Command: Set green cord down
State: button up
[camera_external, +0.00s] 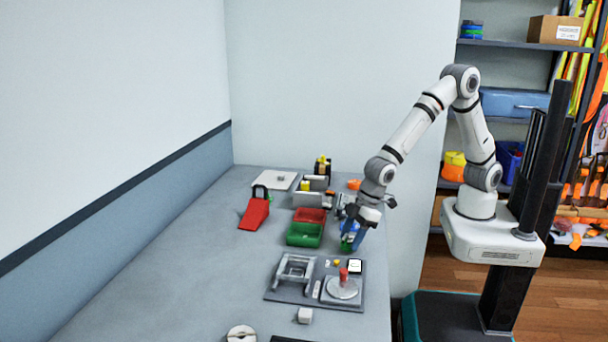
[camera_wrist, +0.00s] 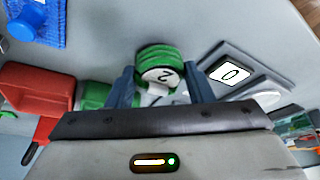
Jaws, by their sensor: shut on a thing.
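The green cord (camera_wrist: 158,55) is a coiled bundle with a white round tag marked 2. My gripper (camera_wrist: 162,88) is shut on it, with one blue finger on each side in the wrist view. In the external view my gripper (camera_external: 353,232) points down over the right part of the table, and the green cord (camera_external: 347,246) shows small and partly hidden at its fingertips. I cannot tell whether the cord touches the table.
A green bin (camera_external: 304,235) and a red bin (camera_external: 311,215) stand left of my gripper. In front is a grey fixture board (camera_external: 272,296) with a round plate (camera_external: 342,289) and a white card (camera_external: 355,266). A red wedge-shaped thing (camera_external: 254,214) stands farther left. The table's left front is clear.

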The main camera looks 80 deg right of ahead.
jog(key=shift+f, duration=0.2)
jog(key=o, duration=1)
jog(key=shift+r, duration=0.15)
